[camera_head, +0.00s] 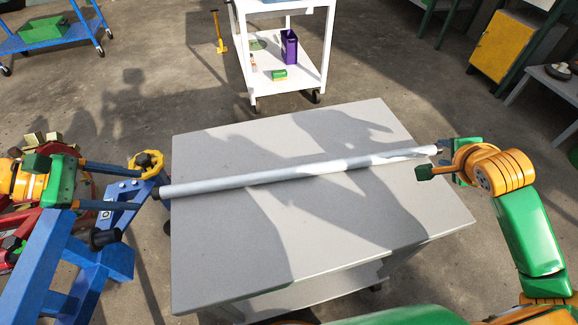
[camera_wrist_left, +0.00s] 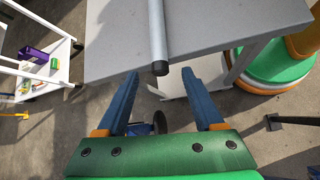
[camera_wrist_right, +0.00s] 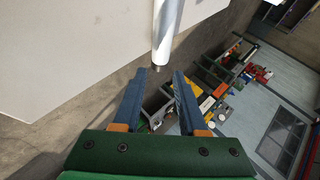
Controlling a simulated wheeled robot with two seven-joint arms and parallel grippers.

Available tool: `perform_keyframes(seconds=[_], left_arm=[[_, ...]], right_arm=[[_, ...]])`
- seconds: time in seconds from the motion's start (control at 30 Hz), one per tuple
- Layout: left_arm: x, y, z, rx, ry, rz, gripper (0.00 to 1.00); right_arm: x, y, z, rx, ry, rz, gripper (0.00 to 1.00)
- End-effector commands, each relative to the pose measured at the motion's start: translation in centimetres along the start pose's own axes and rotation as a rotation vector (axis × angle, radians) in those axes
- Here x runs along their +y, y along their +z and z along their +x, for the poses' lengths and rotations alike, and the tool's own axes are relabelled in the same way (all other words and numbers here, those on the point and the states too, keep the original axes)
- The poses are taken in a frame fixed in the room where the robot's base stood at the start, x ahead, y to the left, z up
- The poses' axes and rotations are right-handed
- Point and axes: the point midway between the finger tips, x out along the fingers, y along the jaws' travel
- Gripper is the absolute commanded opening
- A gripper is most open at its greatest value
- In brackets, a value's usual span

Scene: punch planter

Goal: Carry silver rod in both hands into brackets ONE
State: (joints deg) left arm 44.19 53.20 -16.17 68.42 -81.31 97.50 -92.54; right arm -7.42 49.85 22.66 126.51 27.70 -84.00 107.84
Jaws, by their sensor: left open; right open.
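The silver rod (camera_head: 300,175) lies across the grey table (camera_head: 220,275), its dark-capped left end sticking out past the left edge and its right end near the right edge. My left gripper (camera_head: 137,188) is open and empty just left of the rod's left end. In the left wrist view that end (camera_wrist_left: 160,67) is centred at the fingertips (camera_wrist_left: 160,73). My right gripper (camera_head: 432,158) is open at the rod's right end. In the right wrist view that end (camera_wrist_right: 161,62) is centred just ahead of the fingertips (camera_wrist_right: 160,72). I cannot make out brackets marked ONE.
A blue frame (camera_head: 45,265) and a yellow handwheel (camera_head: 147,163) stand close to my left gripper. A white cart (camera_head: 285,85) stands behind the table, a blue cart (camera_head: 60,38) at far left, a yellow cabinet (camera_head: 500,45) at back right. The tabletop holds only the rod.

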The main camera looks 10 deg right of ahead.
Motion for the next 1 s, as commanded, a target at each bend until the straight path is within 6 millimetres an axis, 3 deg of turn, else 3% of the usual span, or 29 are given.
perform_keyframes(seconds=[0.3,0.67,0.7,0.83,0.93,1.0], left_arm=[[0.0,0.1,4.7,-0.003,-0.001,-0.001,0.69],[0.0,0.0,5.4,-0.001,0.001,-0.001,0.69],[0.0,0.0,5.4,-0.001,0.001,-0.001,0.66],[0.0,0.0,5.4,-0.001,0.001,-0.001,0.31],[0.0,0.0,5.4,-0.001,0.001,-0.001,0.04],[0.0,0.0,5.4,-0.001,0.001,-0.001,0.0]], right_arm=[[0.0,-0.1,4.6,0.002,0.0,0.0,0.41],[0.0,-0.1,5.4,0.002,0.0,-0.001,0.41],[0.0,-0.1,5.4,0.002,0.0,-0.001,0.39],[0.0,-0.1,5.4,0.002,0.0,-0.001,0.03],[0.0,-0.1,5.4,0.002,0.0,-0.001,0.0],[0.0,0.0,5.4,0.002,0.0,-0.001,0.0]])
